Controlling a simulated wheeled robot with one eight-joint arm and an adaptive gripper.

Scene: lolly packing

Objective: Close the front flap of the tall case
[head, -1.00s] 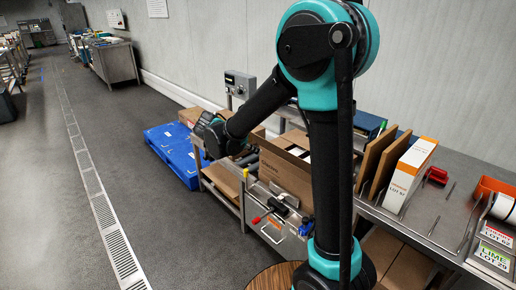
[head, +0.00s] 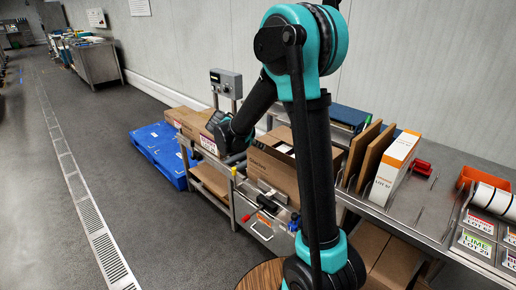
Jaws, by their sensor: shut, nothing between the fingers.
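The tall case (head: 268,175) is a brown cardboard box on the metal bench, left of my arm's upright link, which hides its right part. Its top is at least partly open, with something white (head: 285,148) showing inside. The exact position of the front flap is hard to tell. My gripper (head: 236,159) is dark and small in the view, beside the left end of the case and low by its top edge. It is shut and holds nothing. Whether it touches the cardboard cannot be told.
Brown panels (head: 368,156) and a white-orange carton (head: 396,168) stand to the right. A control box (head: 226,83) rises behind.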

